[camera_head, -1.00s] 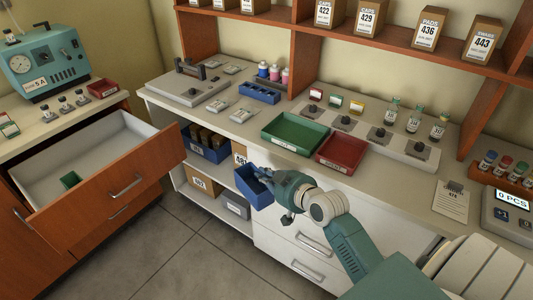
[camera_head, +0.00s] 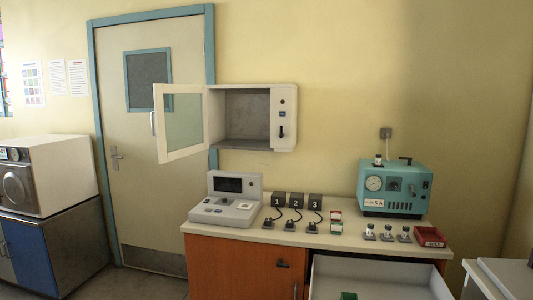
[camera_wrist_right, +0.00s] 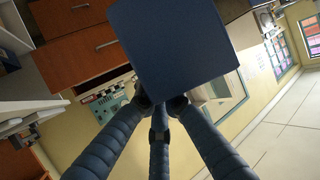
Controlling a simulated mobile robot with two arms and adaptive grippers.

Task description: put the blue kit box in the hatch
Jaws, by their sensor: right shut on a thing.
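The hatch (camera_head: 248,117) is a white wall cabinet in the head view, above the counter and right of the door. Its glass door (camera_head: 183,122) stands open to the left and its grey inside looks empty. The blue kit box (camera_wrist_right: 172,45) fills the upper middle of the right wrist view. My right gripper (camera_wrist_right: 162,104) is shut on the box at its near end. Neither my right gripper nor the box shows in the head view. My left gripper is in neither view.
Below the hatch, a counter (camera_head: 340,240) bears a grey console (camera_head: 228,200), several small black stands and a teal device (camera_head: 393,188). A drawer (camera_head: 365,280) stands open under it. A white machine (camera_head: 48,175) sits at the far left. The space before the hatch looks clear.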

